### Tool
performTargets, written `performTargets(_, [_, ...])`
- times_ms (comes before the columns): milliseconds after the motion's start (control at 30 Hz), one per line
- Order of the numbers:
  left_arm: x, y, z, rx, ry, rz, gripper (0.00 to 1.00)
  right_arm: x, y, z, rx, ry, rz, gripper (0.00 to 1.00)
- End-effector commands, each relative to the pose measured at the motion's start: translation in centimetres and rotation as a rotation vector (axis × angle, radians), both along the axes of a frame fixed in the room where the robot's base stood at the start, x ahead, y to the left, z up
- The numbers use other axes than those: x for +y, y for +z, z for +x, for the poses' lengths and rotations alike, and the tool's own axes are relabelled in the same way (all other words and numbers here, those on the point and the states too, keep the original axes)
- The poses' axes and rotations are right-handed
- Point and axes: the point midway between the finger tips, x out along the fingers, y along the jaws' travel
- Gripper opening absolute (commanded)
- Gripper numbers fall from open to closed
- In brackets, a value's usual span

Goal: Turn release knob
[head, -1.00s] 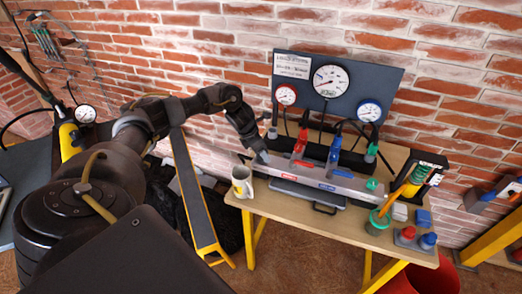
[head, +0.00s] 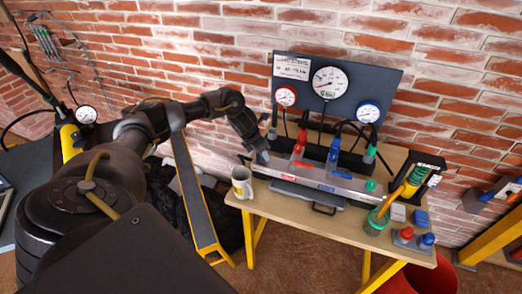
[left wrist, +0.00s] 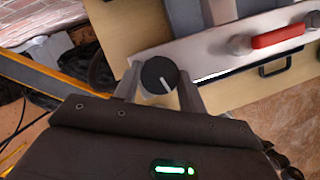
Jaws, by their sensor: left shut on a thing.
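The release knob (left wrist: 160,75) is round and black with a white pointer line, seen in the left wrist view. My left gripper (left wrist: 158,82) is shut on it, with a finger at each side. In the head view my left gripper (head: 261,156) is at the left end of the long grey pump unit (head: 325,180), and the knob is hidden there. The unit carries a red valve (head: 299,147), a blue valve (head: 334,151) and a green knob (head: 371,185). My right gripper is not in view.
A mug (head: 242,182) stands near the gripper at the table's (head: 285,206) left edge. A dark gauge panel (head: 362,75) stands behind the unit. A brick wall (head: 220,45) closes the back.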

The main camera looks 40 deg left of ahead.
Motion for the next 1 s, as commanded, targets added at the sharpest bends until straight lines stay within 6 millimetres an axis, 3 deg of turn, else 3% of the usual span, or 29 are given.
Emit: performTargets(1000, [-0.6,0.6,0.3,-0.002,0.962,0.000,0.18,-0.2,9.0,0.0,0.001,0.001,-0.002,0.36])
